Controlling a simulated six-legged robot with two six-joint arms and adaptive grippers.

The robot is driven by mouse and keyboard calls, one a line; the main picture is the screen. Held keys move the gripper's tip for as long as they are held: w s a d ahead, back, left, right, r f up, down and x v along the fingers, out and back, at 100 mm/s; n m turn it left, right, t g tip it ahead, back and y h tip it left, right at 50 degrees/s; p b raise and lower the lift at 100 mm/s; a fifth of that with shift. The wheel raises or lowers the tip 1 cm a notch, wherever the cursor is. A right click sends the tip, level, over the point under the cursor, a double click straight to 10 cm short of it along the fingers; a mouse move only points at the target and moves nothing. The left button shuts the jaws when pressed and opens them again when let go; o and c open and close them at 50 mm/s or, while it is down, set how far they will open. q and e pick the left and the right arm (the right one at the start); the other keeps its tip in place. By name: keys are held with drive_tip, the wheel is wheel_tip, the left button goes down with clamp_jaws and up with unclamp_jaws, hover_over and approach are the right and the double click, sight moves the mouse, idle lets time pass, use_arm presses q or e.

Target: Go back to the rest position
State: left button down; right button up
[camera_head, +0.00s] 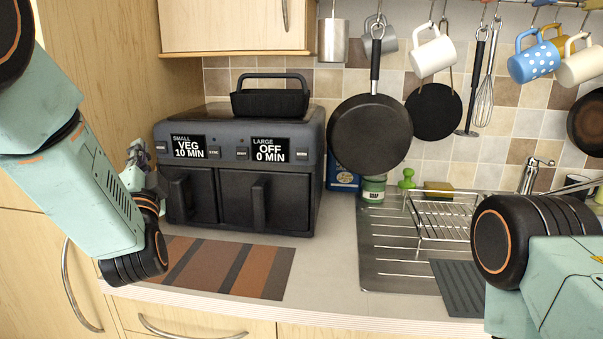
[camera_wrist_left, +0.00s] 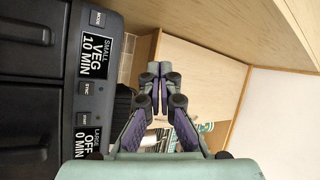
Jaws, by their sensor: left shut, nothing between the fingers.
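My left gripper (camera_head: 136,157) is raised in front of the left side of the black air fryer (camera_head: 262,198), partly hidden by my own wrist. The left wrist view shows its fingers (camera_wrist_left: 161,76) shut together and empty. A white mug (camera_head: 432,54), a blue spotted mug (camera_head: 532,60) and a cream mug (camera_head: 580,64) hang from the rail at the upper right. A grey mug (camera_head: 386,42) hangs behind the frying pan's handle. My right arm comes in from the right edge; its gripper is out of view.
A striped mat (camera_head: 225,266) lies on the counter in front of the fryer. A wire dish rack (camera_head: 440,218) stands on the metal drainer (camera_head: 385,262). A black frying pan (camera_head: 370,132) hangs above. The cupboard side (camera_wrist_left: 197,85) fills much of the left wrist view.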

use_arm(q)
drive_tip(key=s+d+f+n+g+h+b, duration=0.1)
drive_tip(key=s+d+f+n+g+h, duration=0.15)
drive_tip(key=f, duration=0.85)
drive_tip(key=s+d+f+n+g+h+b, duration=0.15)
drive_tip(key=s+f+g, duration=0.25)
drive_tip(key=f, duration=0.7)
drive_tip(key=s+d+f+n+g+h+b, duration=0.1)
drive_tip(key=s+f+n+g+h, duration=0.2)
drive_tip(key=f, duration=0.9)
drive_tip(key=s+f+g+b, duration=0.2)
drive_tip(key=s+f+g, duration=0.1)
drive_tip(key=s+f, duration=0.5)
drive_tip(key=s+d+f+n+g+h+b, duration=0.1)
drive_tip(key=s+f+g, duration=0.3)
drive_tip(key=s+f, duration=0.4)
drive_tip(key=s+d+f+g+b, duration=0.1)
drive_tip(key=s+f+g+b, duration=0.2)
drive_tip(key=s+f, duration=0.5)
drive_tip(key=s+g, duration=0.1)
drive_tip(key=s, duration=0.9)
drive_tip(key=shift+s+f+n+h, duration=0.2)
drive_tip(key=shift+f+n+h, duration=0.1)
drive_tip(key=shift+f+n, duration=0.1)
drive_tip(key=shift+s+d+r, duration=0.1)
